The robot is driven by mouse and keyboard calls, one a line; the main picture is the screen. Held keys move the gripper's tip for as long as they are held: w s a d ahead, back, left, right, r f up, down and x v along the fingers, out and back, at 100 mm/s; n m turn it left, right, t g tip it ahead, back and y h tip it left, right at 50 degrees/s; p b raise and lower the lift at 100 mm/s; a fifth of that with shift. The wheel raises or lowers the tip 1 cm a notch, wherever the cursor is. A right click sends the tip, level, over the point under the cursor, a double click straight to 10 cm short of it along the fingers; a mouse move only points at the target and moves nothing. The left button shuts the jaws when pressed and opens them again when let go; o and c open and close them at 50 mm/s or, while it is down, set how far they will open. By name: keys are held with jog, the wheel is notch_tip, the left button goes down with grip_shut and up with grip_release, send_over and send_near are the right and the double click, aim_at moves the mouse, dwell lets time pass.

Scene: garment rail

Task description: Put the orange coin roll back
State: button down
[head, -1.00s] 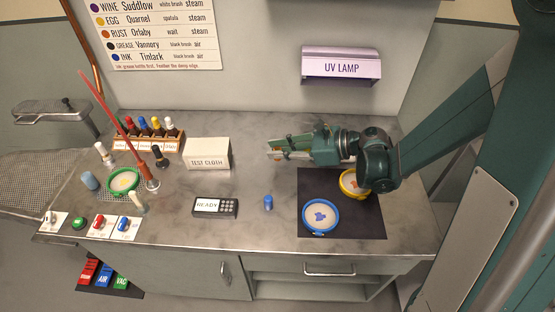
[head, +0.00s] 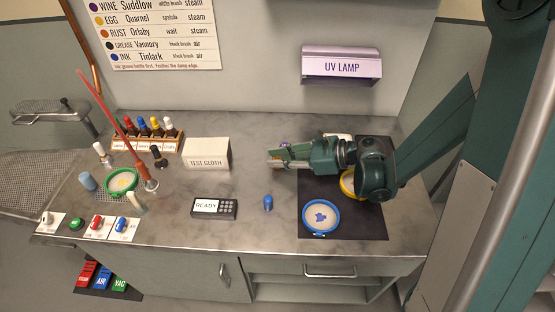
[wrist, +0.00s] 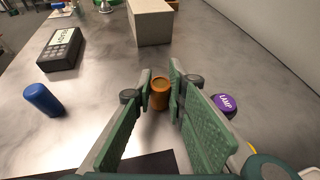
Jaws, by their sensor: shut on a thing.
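The orange coin roll (wrist: 159,93) stands upright between my fingertips in the wrist view. My gripper (wrist: 160,90) is shut on it. In the head view my gripper (head: 277,160) is over the back of the counter, just behind the dark mat's left back corner, and mostly hides the roll. I cannot tell whether the roll touches the counter.
A purple lamp puck (wrist: 224,104) lies close to the right finger. The test cloth box (head: 207,153) stands left of my gripper, and the keypad (head: 214,208) lies nearer the front. The dark mat (head: 360,223) holds a blue-rimmed dish (head: 306,228) and a yellow-rimmed dish (head: 346,186).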

jog(key=shift+f, duration=0.15)
jog(key=c, duration=2.3)
grip_release()
jog(key=shift+p+v, duration=1.15)
jog(key=shift+v, duration=4.95)
jog(key=shift+s+a+r, duration=0.1)
jog(key=shift+r, duration=0.15)
